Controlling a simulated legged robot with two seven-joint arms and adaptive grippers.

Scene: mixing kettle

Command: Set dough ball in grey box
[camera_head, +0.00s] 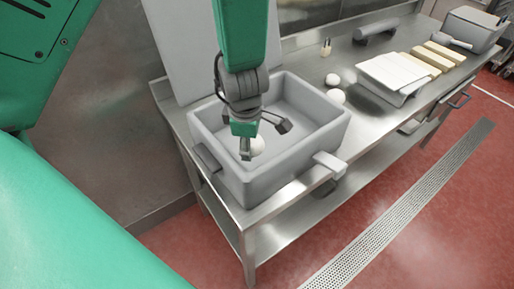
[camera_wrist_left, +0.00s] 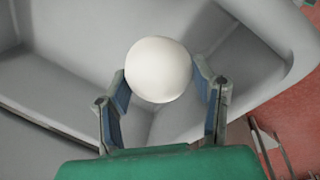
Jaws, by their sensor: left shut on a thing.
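The grey box (camera_head: 326,142) stands on the near left end of the steel table, open at the top, with a handle on its near side. My left gripper (camera_head: 262,142) points down inside the box's opening, shut on a white dough ball (camera_head: 257,147). In the left wrist view the ball (camera_wrist_left: 158,68) sits between the two fingers of the gripper (camera_wrist_left: 163,82), with the box's grey walls (camera_wrist_left: 60,75) around and below it. Whether the ball touches the box floor cannot be told. My right gripper is not in view.
Two more dough balls (camera_head: 336,96) lie on the steel table (camera_head: 296,58) right of the box. Beyond are white sheets (camera_head: 392,72), yellowish blocks (camera_head: 428,60), a grey roller (camera_head: 376,32) and a lidded grey container (camera_head: 470,28). A grey lid or panel (camera_head: 170,45) stands behind the box.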

